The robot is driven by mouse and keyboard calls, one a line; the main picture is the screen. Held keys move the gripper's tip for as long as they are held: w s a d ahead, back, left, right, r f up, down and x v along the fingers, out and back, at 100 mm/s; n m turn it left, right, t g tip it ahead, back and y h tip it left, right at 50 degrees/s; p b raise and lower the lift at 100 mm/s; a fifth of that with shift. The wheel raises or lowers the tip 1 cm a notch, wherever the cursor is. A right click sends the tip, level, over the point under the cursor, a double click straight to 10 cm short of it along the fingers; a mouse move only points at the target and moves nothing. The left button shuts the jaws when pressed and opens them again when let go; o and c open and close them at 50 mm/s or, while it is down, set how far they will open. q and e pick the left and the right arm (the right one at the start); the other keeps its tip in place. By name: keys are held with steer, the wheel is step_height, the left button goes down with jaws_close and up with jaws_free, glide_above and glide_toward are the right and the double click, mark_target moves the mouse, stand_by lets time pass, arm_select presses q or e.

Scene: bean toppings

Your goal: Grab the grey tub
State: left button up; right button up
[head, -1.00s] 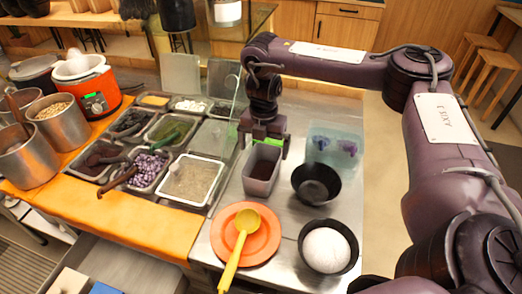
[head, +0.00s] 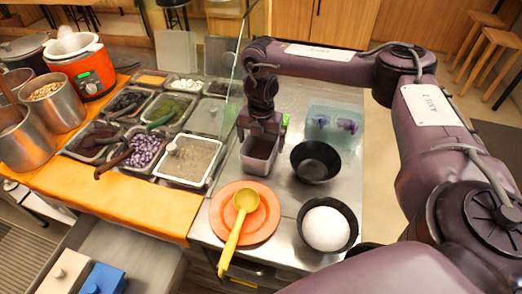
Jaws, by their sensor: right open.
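The grey tub (head: 257,166) stands on the steel counter, right of the topping trays and behind the orange plate. It holds something dark brown. My right gripper (head: 262,137) points down at the tub's far part, with its fingers apart at the rim. I cannot tell whether the fingers touch the tub's walls. My left gripper is not in view.
A black bowl (head: 316,161) stands close right of the tub, with a clear bluish container (head: 334,124) behind it. In front are the orange plate (head: 265,226) with a yellow ladle (head: 236,232) and a bowl of white stuff (head: 327,228). A glass pane (head: 243,60) stands behind left.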

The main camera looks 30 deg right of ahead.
steer(key=c, duration=1.3)
steer(key=shift+c, duration=0.3)
steer(key=shift+w+r, duration=0.1)
